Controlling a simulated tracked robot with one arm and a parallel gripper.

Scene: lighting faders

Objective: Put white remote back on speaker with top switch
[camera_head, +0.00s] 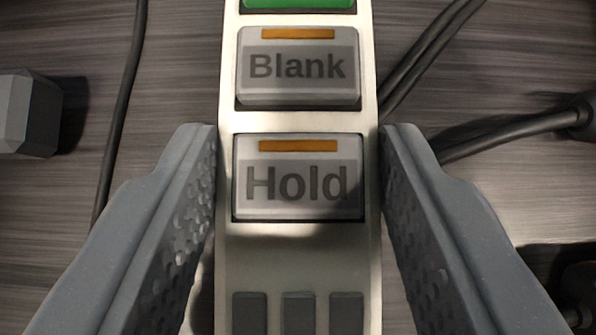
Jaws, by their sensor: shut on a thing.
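The white remote (300,244) runs upright through the middle of the camera view, between the two fingers of my gripper (299,165). Its grey buttons read "Blank" (298,66) and "Hold" (298,178), each with an orange bar. Part of a green button (299,3) shows at the top edge, and smaller grey buttons (298,312) at the bottom. The textured fingers are shut on the remote's left and right sides. Both ends of the remote are out of frame. No speaker or top switch is in view.
A grey wood-grain surface (178,60) lies beneath. A grey faceted block (28,114) is at the left edge. A black cable (125,90) runs down the left, and more cables (430,50) lie at the right. A dark connector (580,116) is at the right edge.

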